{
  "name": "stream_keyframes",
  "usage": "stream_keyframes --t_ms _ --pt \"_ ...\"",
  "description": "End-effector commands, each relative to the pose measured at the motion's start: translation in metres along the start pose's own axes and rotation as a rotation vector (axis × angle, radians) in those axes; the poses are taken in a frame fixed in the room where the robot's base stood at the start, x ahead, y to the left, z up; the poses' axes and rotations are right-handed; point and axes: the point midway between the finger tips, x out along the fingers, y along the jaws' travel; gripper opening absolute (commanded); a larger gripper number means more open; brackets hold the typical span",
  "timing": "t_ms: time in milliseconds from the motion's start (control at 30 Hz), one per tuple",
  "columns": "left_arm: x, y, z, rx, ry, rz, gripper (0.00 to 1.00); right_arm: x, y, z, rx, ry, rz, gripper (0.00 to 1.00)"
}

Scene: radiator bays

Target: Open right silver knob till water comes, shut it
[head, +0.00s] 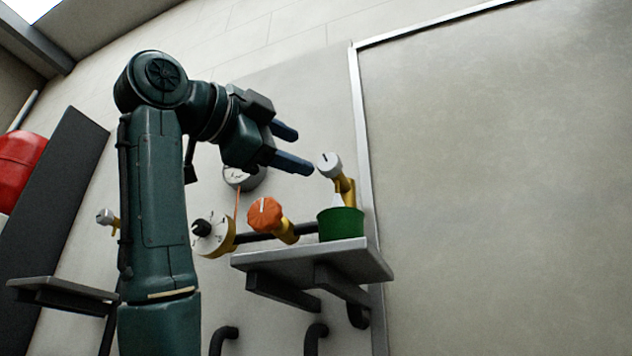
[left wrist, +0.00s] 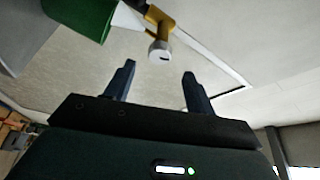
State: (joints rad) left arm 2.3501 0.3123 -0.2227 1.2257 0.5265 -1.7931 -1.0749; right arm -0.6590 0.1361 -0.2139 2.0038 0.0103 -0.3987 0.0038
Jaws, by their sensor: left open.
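The right silver knob (head: 329,165) is a round pale knob with a dark mark, on a brass valve (head: 345,188) above the right end of the shelf. A white cone-shaped piece (head: 337,200) shows below the valve, over a green cup (head: 340,224). My left gripper (head: 304,152) is open and empty, just left of the knob and apart from it. In the left wrist view the silver knob (left wrist: 159,51) is ahead of the open fingers, above the gap between them. A second silver knob (head: 105,216) is at the far left. My right gripper is not in view.
A grey shelf (head: 310,258) carries the green cup. An orange knob (head: 265,214), a dial with a black knob (head: 212,234) and a round gauge (head: 240,178) sit left of the valve. A red object (head: 20,170) is far left. The right wall panel is bare.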

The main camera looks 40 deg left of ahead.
Motion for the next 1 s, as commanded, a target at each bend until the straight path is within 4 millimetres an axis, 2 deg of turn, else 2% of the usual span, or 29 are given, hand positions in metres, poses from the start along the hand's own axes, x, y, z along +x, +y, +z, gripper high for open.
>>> stream_keyframes --t_ms 33,100,300,1000 --pt "-0.012 0.002 0.001 0.000 0.000 -0.004 0.55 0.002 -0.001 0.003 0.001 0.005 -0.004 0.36" --pt "-0.023 0.002 0.001 -0.001 -0.001 -0.003 0.55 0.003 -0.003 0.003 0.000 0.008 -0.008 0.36" --pt "-0.042 0.000 0.000 -0.001 0.000 -0.001 0.55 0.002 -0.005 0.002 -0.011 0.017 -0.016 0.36" --pt "-0.044 0.000 0.000 -0.001 -0.001 0.000 0.55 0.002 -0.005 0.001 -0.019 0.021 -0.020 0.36"
